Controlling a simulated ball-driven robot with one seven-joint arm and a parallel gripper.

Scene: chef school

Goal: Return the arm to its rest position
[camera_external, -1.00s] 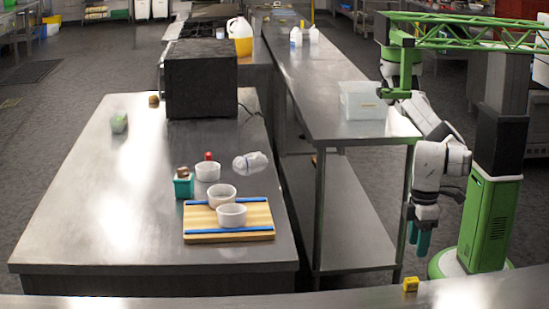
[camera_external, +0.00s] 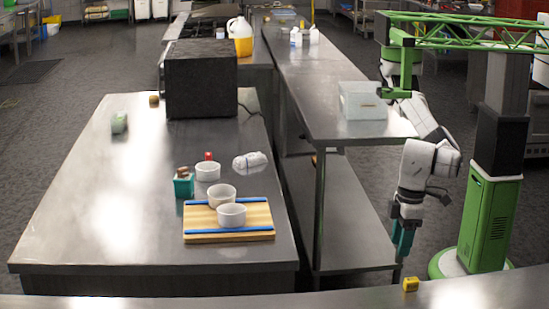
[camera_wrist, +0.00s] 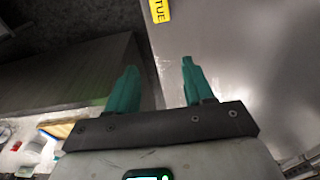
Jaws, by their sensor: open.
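My arm hangs down beside my green base at the right of the external view. My gripper (camera_external: 403,248) points down between the steel tables and my base, past the near right end of the long steel table. In the wrist view my gripper (camera_wrist: 158,78) shows its two teal fingers apart, with nothing between them.
A small yellow box (camera_external: 411,285) stands on the front steel counter (camera_external: 340,300), close to my gripper; it also shows in the wrist view (camera_wrist: 160,10). A clear plastic container (camera_external: 363,101) stands on the long table. A cutting board (camera_external: 228,237) with bowls lies further left.

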